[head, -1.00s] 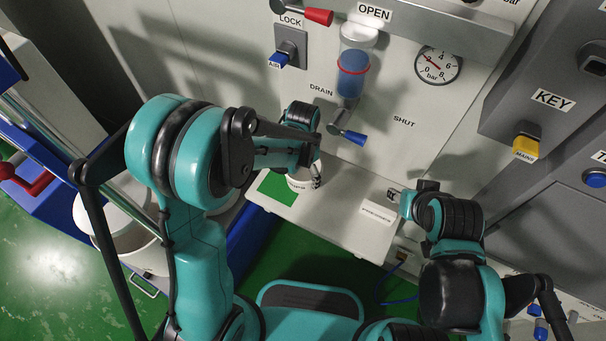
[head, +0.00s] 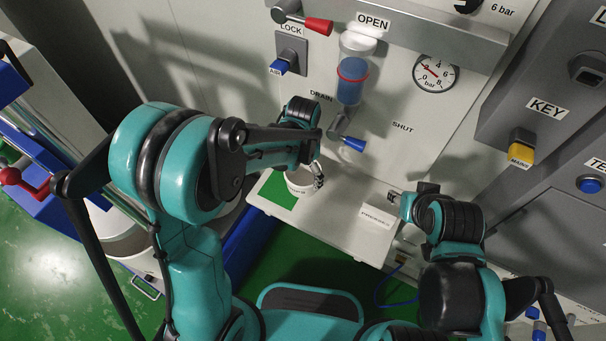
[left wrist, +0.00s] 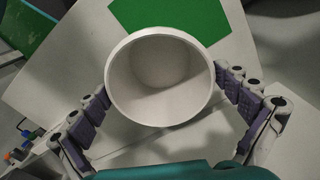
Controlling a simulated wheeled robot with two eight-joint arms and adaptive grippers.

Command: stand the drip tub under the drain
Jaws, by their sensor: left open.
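The drip tub (head: 299,184), a round white cup, stands upright on the pale shelf (head: 335,217), beside and partly over a green patch (head: 279,193). In the left wrist view its open mouth (left wrist: 162,78) faces the camera and it looks empty. My left gripper (head: 312,178) is open, with one finger on each side of the tub; I cannot tell whether the fingers touch it. The drain valve (head: 338,127) with its blue handle (head: 353,143) is on the panel, above and right of the tub in the picture. My right gripper (head: 393,197) is by the shelf's right side, its jaws unclear.
A clear bowl with blue contents (head: 352,82) hangs above the drain valve. Grey boxes with a yellow key (head: 521,150) project at the right. A blue frame stands at the left.

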